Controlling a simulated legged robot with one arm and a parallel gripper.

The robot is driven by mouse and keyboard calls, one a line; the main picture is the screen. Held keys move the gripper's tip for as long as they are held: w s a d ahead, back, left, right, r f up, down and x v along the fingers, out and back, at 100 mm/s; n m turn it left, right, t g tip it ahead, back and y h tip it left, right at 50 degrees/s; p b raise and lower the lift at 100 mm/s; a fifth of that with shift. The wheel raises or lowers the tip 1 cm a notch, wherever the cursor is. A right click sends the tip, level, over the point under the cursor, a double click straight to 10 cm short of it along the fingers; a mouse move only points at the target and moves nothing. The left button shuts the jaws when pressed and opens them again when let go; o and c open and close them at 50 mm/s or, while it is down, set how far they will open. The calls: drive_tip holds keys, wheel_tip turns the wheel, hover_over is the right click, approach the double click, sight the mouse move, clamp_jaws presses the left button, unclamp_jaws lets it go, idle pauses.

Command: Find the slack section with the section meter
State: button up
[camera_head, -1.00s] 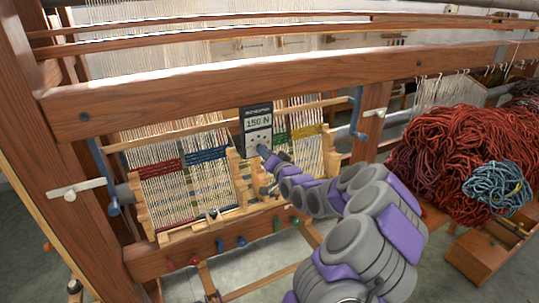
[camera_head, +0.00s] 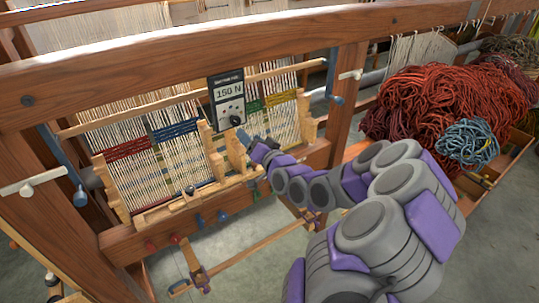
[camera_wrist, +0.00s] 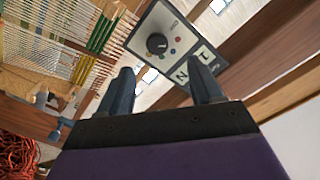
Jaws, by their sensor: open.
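The section meter (camera_head: 228,103) is a dark box with a pale face and knob, hung upright before the warp. Its display reads 150 N or 160 N; I cannot tell which. Warp sections carry red (camera_head: 125,149), blue (camera_head: 174,130), green (camera_head: 252,107) and yellow (camera_head: 281,97) bands. The meter stands between the blue and green bands, hiding some threads. No section looks clearly slack. My gripper (camera_head: 250,143) is just below and right of the meter. In the wrist view, my gripper's (camera_wrist: 163,82) fingers are apart, with the meter (camera_wrist: 165,38) beyond and between them; contact is unclear.
A thick wooden loom beam (camera_head: 180,67) crosses above the warp. Wooden dividers (camera_head: 308,118) and colored pegs stand along the lower rail. A red wool heap (camera_head: 440,100) with a blue skein (camera_head: 467,142) lies at right.

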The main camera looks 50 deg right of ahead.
drive_tip(key=b+v, duration=0.9)
drive_tip(key=b, duration=0.5)
drive_tip(key=shift+s+d, duration=0.3)
drive_tip(key=shift+r, duration=0.1)
